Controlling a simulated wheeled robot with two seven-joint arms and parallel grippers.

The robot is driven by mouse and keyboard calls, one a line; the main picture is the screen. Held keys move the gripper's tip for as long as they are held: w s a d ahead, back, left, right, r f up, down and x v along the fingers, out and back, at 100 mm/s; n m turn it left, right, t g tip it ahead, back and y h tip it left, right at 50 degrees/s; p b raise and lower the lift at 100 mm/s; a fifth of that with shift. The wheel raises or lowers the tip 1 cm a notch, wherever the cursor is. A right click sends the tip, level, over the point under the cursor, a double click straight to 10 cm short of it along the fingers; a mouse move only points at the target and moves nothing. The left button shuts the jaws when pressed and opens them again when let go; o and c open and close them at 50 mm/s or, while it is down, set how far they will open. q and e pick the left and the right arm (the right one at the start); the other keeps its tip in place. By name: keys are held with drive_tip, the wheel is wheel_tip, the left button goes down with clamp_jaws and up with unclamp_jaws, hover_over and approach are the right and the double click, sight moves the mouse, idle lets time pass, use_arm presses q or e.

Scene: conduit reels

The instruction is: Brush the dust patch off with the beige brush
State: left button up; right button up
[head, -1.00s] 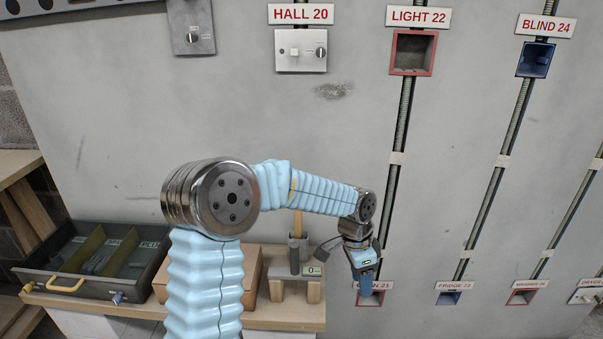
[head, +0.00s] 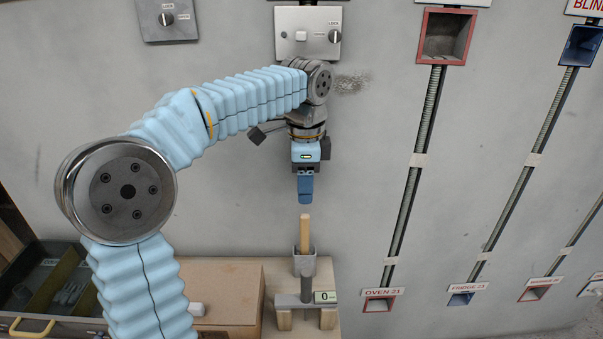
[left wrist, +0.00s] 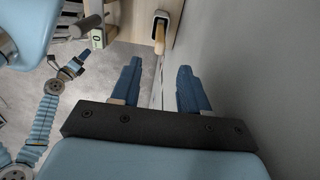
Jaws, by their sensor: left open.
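The beige brush (head: 305,230) stands upright in a grey holder (head: 304,263) on the bench; only its wooden handle shows, and its lower part is hidden inside. The left wrist view shows the handle (left wrist: 159,36) beyond the fingertips. My left gripper (head: 305,200) points down just above the handle in the head view, open and empty; its two blue fingers (left wrist: 158,86) are apart in the wrist view. The dust patch (head: 352,82) is a dark speckled smudge on the grey wall, right of my left wrist. My right gripper (left wrist: 72,68) shows small in the wrist view; its jaws are unclear.
A scale-like stand with a display (head: 325,297) is in front of the holder. A cardboard box (head: 225,285) and a dark tray (head: 70,322) lie to the left. Wall switches (head: 308,33), a red-framed box (head: 445,35) and conduits line the wall close behind my gripper.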

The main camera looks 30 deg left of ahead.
sight(305, 215)
use_arm(q)
drive_tip(key=shift+f+b, duration=2.35)
drive_tip(key=shift+f, duration=1.6)
clamp_jaws()
drive_tip(key=shift+r+p, duration=0.95)
drive_tip(key=shift+p, duration=0.05)
wheel_tip(305, 215, up, 3)
drive_tip(key=p, duration=0.2)
drive_tip(key=shift+f+p, duration=0.1)
drive_tip(key=shift+p, duration=0.25)
drive_tip(key=shift+r, duration=2.2)
